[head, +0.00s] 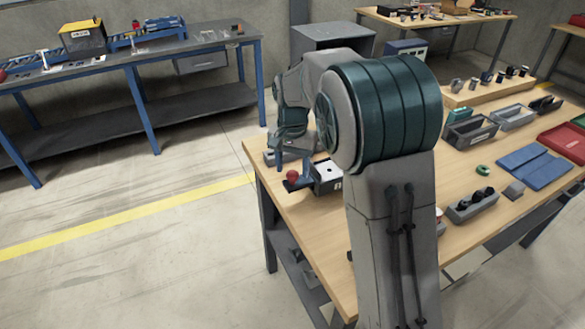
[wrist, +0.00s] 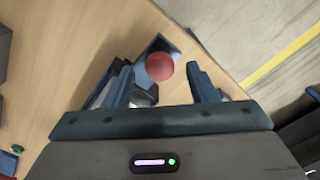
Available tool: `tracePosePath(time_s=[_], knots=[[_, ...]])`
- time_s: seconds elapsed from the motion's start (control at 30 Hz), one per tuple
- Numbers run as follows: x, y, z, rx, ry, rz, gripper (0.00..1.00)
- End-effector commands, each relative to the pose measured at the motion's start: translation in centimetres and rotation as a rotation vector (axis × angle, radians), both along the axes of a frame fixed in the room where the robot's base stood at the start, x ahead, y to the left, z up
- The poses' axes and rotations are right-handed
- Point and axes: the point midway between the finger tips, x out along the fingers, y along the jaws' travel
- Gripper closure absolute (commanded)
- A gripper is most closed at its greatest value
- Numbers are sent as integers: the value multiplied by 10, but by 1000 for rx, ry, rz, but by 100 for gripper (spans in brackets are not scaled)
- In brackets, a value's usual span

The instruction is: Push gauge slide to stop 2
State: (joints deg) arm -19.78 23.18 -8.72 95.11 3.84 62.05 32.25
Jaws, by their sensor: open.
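A red ball knob (head: 292,176) stands near the left corner of the wooden table, on a dark blue base beside a dark box with a white top (head: 327,174). It looks like the gauge slide's handle. In the wrist view the red knob (wrist: 159,66) shows between the lines of my two fingers, near the fingertips, over a blue-grey plate (wrist: 158,46). My gripper (wrist: 162,80) is open, with a gap on both sides of the knob; I cannot tell whether a finger touches it. My gripper (head: 293,160) hangs over this corner in the head view. Stop marks cannot be made out.
My arm hides the middle of the wooden table (head: 300,225). Grey bins (head: 470,133), blue plates (head: 535,167) and a grey holder with black knobs (head: 472,205) lie to the right. The floor left of the table, with its yellow line (head: 130,217), is clear.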

Motion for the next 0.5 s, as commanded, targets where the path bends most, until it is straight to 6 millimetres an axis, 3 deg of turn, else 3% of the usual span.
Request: tracePosePath(time_s=[0.17, 0.43, 0.5], knots=[[0, 0, -11, 0, 0, 0, 48], [0, 0, -13, 1, 0, 0, 48], [0, 0, -13, 1, 0, 0, 65]])
